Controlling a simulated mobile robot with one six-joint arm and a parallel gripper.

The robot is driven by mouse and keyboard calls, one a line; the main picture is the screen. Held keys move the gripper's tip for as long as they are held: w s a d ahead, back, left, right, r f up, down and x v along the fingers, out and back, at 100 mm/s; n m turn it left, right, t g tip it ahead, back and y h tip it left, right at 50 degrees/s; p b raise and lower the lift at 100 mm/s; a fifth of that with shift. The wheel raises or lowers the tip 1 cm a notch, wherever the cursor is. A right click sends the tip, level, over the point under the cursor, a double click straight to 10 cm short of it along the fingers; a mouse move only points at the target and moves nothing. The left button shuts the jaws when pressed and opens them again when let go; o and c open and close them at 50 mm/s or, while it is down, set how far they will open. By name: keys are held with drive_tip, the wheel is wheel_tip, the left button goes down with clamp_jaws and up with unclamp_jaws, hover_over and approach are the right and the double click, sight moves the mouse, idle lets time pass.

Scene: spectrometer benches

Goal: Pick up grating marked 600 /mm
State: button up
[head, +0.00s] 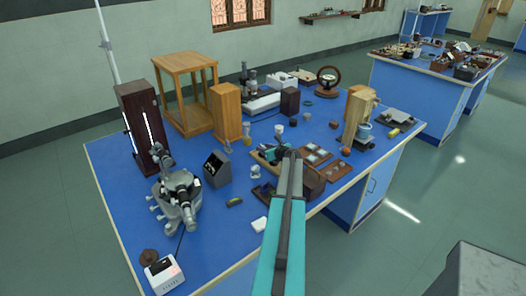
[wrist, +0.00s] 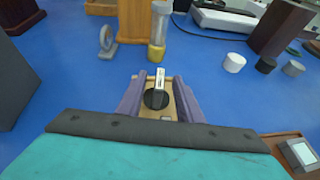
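No marking 600 /mm can be read in either view, so I cannot tell which piece is that grating. Wooden trays with pale square plates (head: 318,154) lie right of my gripper in the head view. The corner of one wooden tray with a pale square plate (wrist: 302,154) shows at the lower right of the wrist view. My gripper (wrist: 159,78) points down over the blue bench, its two fingers apart. Between them in the wrist view is a small wooden base with a black disc and a pale upright piece (wrist: 160,79). I cannot tell whether the fingers touch it.
A yellow-bottomed bottle (wrist: 157,52) stands just beyond the fingers, with small round pots (wrist: 234,63) to the right. A spectrometer (head: 178,197), dark wooden box (head: 137,108) and wooden blocks crowd the blue bench (head: 110,175).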

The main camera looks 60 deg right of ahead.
idle(0.5)
clamp_jaws()
drive_tip(key=shift+r, duration=0.15)
wheel_tip(320, 180, up, 10)
drive_tip(key=b, duration=0.2)
drive_tip(key=shift+b, duration=0.3)
idle(0.3)
idle(0.5)
